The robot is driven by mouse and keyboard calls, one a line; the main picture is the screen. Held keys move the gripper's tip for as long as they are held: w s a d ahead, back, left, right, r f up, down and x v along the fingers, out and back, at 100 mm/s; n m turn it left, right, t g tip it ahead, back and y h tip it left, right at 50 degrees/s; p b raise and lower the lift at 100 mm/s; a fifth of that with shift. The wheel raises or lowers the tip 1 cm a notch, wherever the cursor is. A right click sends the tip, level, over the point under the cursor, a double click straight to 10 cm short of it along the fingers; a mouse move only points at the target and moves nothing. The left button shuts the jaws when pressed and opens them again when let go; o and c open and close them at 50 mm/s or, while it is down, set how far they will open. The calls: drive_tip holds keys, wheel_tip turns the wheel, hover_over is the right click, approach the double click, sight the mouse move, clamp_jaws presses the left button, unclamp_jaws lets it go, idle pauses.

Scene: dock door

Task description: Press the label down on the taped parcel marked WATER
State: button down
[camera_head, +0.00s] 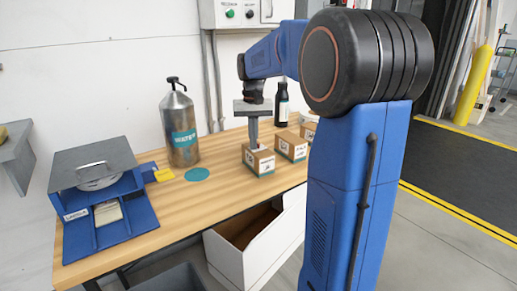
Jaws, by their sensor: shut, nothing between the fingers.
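Several small brown cardboard parcels stand on the wooden bench. The nearest parcel (266,163) has a white printed patch on its side and a green band along its bottom; the print is too small to read. My gripper (254,147) is shut and points straight down, its tips at the top of this nearest parcel. I cannot tell whether they touch it, and they hide part of its top. A second parcel (291,147) stands to the right. A third parcel (309,125) behind it is partly hidden by my arm. I cannot tell which one is marked WATER.
A metal canister (181,125) with a teal label stands at the back, near a teal disc (197,174). A blue label dispenser (98,190) stands at the left. A dark bottle (282,105) is behind the parcels. An open white drawer (230,262) juts below the bench (213,198).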

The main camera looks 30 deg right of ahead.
wheel_tip(320, 180, up, 7)
idle(0.9)
idle(0.4)
drive_tip(key=s+a+f+n+t, duration=0.1)
drive_tip(key=s+a+f+n, duration=0.1)
drive_tip(key=s+a, duration=0.45)
drive_tip(key=s+a+f+n+t, duration=0.15)
drive_tip(key=s+a, duration=0.25)
drive_tip(key=s, duration=0.6)
drive_tip(key=s+a+f+n+t, duration=0.2)
drive_tip(key=s+a+f, duration=0.3)
drive_tip(key=s+f, duration=0.6)
drive_tip(key=s, duration=0.2)
drive_tip(key=shift+s+a+f, duration=0.15)
drive_tip(key=shift+s+f, duration=0.15)
drive_tip(key=shift+s, duration=0.05)
